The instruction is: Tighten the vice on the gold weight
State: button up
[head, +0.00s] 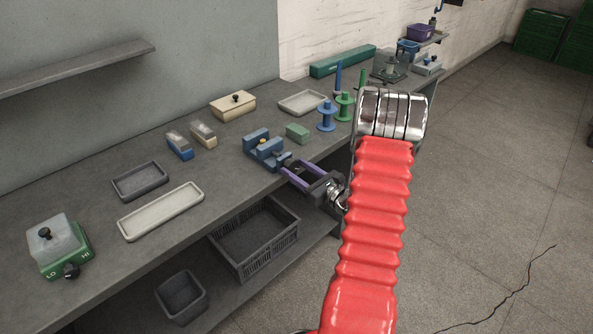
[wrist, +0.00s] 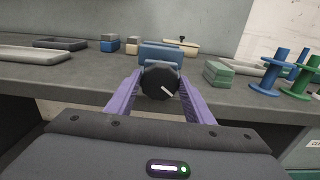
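The blue vice (head: 262,150) stands at the bench's front edge, and its body also shows in the wrist view (wrist: 161,54). A small gold spot, likely the gold weight (head: 262,142), shows between its jaws in the head view; I cannot tell how tightly it sits. The vice's round black knob (wrist: 160,80) faces me, its white mark pointing to the lower right. My gripper (wrist: 160,77) has its two purple fingers apart, one on each side of the knob. I see no clear gap, but cannot tell whether they press on it. My gripper also shows in the head view (head: 287,165).
A green block (head: 298,133) and blue and green spools (head: 326,118) stand right of the vice. Small blue and tan blocks (head: 190,142) and a pale tray (head: 161,212) lie to the left. A dark crate (head: 254,240) sits on the shelf below.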

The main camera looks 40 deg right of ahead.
jog(key=o, duration=0.4)
jog(key=s, duration=1.3)
jog(key=shift+s+d+f, duration=0.1)
jog(key=shift+s+d, duration=0.1)
jog(key=shift+s, duration=0.2)
